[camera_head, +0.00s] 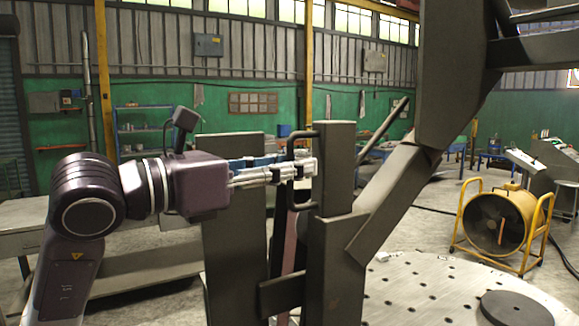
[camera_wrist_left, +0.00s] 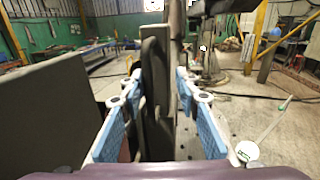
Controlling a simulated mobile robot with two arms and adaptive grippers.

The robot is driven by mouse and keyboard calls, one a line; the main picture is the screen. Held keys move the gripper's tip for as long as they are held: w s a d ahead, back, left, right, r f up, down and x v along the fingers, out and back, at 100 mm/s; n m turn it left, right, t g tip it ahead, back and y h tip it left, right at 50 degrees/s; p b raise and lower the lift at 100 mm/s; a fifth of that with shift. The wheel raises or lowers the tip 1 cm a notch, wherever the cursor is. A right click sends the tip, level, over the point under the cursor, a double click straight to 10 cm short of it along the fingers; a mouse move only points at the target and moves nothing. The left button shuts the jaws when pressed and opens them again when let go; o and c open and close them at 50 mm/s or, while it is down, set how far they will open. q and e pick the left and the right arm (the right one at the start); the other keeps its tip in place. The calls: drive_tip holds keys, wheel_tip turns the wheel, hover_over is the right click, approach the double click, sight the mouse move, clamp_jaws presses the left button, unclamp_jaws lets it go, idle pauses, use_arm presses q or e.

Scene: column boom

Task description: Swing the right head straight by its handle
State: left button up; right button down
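The right head (camera_head: 336,165) is an upright dark grey block on a sloping boom. A black C-shaped handle (camera_head: 290,146) stands on its left side. My left gripper (camera_head: 304,168) reaches in from the left, its fingertips level with the handle. In the left wrist view the gripper (camera_wrist_left: 160,88) is open. Its blue-padded fingers stand on either side of the handle (camera_wrist_left: 148,62), with the right head's grey edge behind it. Gaps show between the pads and the handle. A second grey block (camera_head: 233,215) stands left of the right head. My right gripper is not in view.
A thick grey column arm (camera_head: 448,75) rises close on the right. A round perforated plate (camera_head: 420,290) lies below, with a dark disc (camera_head: 516,308) on it. A yellow fan (camera_head: 498,222) stands at the right. A grey panel (camera_wrist_left: 50,115) is close on the left in the wrist view.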

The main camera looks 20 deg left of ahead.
use_arm(q)
drive_tip(key=v, duration=1.2)
drive_tip(key=shift+s, duration=0.2)
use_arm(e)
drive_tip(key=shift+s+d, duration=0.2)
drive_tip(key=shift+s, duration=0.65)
